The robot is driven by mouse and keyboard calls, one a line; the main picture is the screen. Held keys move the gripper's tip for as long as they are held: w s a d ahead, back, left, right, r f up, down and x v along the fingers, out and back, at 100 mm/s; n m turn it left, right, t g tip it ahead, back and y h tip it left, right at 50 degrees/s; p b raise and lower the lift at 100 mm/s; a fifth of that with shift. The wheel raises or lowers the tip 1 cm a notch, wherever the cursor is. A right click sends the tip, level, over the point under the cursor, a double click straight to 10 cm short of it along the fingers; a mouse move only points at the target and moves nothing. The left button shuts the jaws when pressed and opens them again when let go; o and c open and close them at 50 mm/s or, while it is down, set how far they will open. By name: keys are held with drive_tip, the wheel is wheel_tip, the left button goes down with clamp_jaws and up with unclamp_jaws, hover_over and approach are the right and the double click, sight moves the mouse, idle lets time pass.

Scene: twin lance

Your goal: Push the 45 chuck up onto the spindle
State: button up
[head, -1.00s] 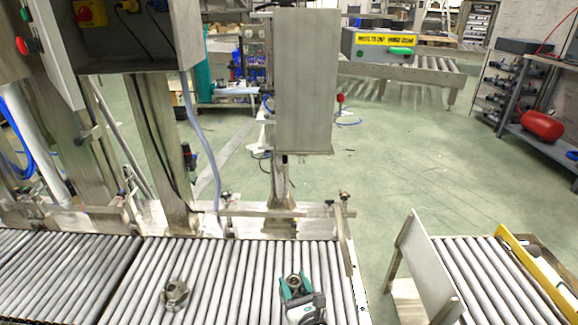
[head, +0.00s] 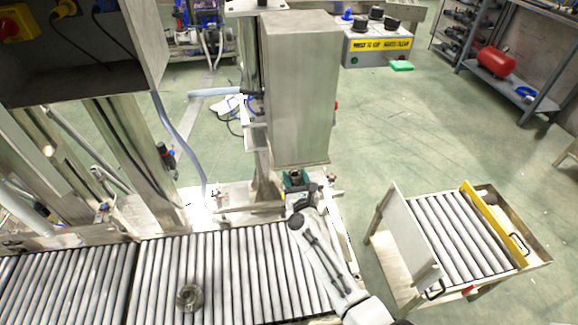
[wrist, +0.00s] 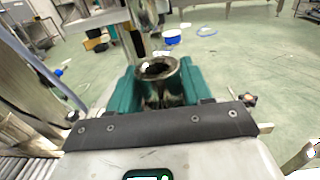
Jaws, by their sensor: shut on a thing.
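My gripper (head: 296,180), with green fingers, is under the tall grey steel box (head: 298,90) at the back edge of the roller conveyor. In the wrist view, its two fingers (wrist: 157,88) are shut on a shiny metal chuck (wrist: 158,70) with a round, upward-facing open mouth. No size mark on it is readable. In the head view the held chuck is mostly hidden by my gripper and the box. The spindle is not clearly seen; the underside of the box is hidden from the head view. A second metal chuck (head: 188,298) stands on the rollers at lower left.
The roller conveyor (head: 225,265) is otherwise clear. A steel cabinet (head: 80,60) with a hanging hose is at left. A roller cart (head: 455,235) with a yellow rail stands at right. A control box (head: 378,45) with knobs is behind. Open green floor lies between.

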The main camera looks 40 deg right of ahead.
drive_tip(key=shift+w, duration=0.1)
idle(0.3)
drive_tip(key=shift+r+p, duration=0.9)
drive_tip(key=shift+r, duration=0.35)
drive_tip(key=shift+r+p, duration=1.55)
drive_tip(key=shift+r, duration=0.25)
idle(1.2)
drive_tip(key=o, duration=1.5)
drive_tip(key=shift+f, duration=0.1)
drive_tip(key=shift+c, duration=0.2)
drive_tip(key=shift+f, duration=0.15)
drive_tip(key=p+v, duration=0.1)
drive_tip(key=v, duration=1)
drive_tip(key=shift+d, duration=0.1)
